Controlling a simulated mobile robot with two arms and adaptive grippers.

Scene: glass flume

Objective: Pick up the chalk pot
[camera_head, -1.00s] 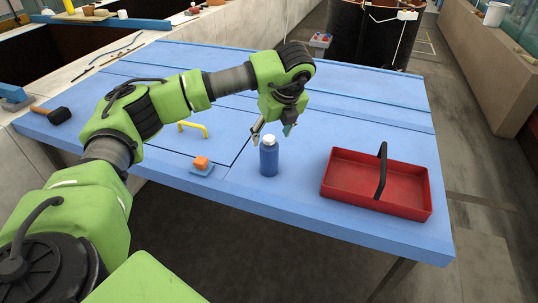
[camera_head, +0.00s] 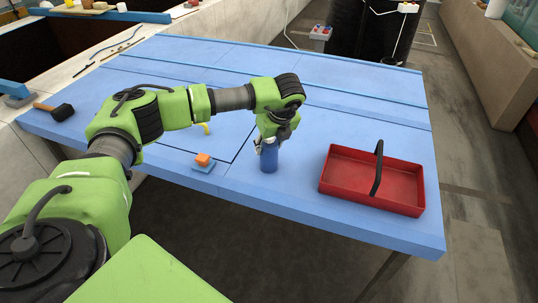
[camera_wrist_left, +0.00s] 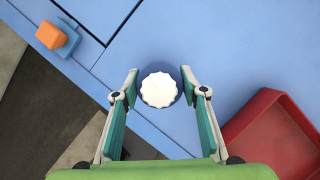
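The chalk pot, which I take to be the blue bottle with a white ridged cap, stands upright near the table's front edge in the head view (camera_head: 269,161). In the left wrist view its white cap (camera_wrist_left: 159,90) sits between the fingertips. My left gripper (camera_head: 268,143) points down over the pot and hides its cap in the head view. In the wrist view the left gripper's fingers (camera_wrist_left: 160,78) are spread, one on each side of the pot, with narrow gaps. My right gripper is not in view.
A red tray (camera_head: 338,190) with a black handle stands to the right on the blue table (camera_head: 330,100). An orange block (camera_head: 203,159) on a blue base is to the left.

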